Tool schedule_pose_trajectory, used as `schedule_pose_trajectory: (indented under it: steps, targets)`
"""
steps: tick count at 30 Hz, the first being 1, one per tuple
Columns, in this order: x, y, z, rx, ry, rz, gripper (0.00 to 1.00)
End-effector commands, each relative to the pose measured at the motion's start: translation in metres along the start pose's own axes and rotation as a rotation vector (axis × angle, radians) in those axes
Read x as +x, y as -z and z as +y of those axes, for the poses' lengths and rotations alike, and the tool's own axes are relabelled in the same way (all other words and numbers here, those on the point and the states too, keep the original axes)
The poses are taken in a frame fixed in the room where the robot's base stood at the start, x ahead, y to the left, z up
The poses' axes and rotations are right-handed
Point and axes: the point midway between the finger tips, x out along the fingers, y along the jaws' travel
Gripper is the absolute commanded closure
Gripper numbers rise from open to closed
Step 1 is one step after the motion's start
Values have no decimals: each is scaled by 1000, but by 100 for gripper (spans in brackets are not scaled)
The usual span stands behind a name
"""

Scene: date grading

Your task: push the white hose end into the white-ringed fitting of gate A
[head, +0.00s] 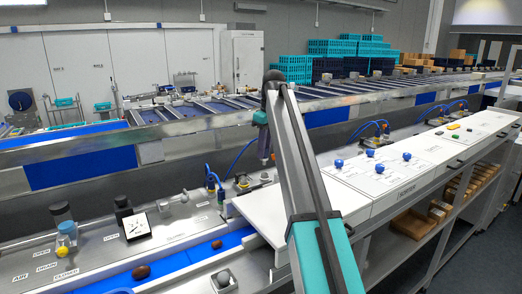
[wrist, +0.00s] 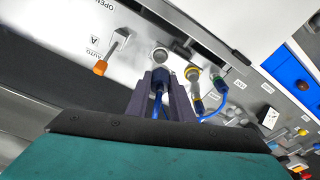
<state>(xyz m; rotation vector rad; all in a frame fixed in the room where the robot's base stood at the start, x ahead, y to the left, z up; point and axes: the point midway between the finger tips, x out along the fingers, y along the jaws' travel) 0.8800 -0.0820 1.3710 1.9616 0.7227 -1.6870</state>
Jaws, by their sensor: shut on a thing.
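In the wrist view my gripper (wrist: 163,80) is shut on a dark blue hose end (wrist: 159,84), with a blue hose running back from it between the fingers. I cannot make out a white mark on it. A pale grey round fitting (wrist: 160,55) lies just beyond the fingertips, roughly in line with the hose end. Whether the two touch, I cannot tell. Beside it are a yellow-ringed fitting (wrist: 193,73) and a green-ringed fitting (wrist: 218,82), each with a blue hose. In the head view my arm hides much of the area around the gripper.
An orange-tipped lever (wrist: 101,67) stands on the metal panel left of the fittings in the wrist view. In the head view a black-framed gauge (head: 136,226) and a white cover (head: 262,215) stand near. A blue belt (head: 186,262) carries brown dates.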

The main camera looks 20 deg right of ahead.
Motion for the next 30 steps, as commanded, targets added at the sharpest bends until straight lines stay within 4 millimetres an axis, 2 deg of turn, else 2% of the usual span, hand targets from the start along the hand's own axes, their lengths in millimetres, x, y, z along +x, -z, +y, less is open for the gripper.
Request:
schedule_pose_trajectory:
  steps: [30]
  targets:
    - [5,-2,2,0,0,0,100]
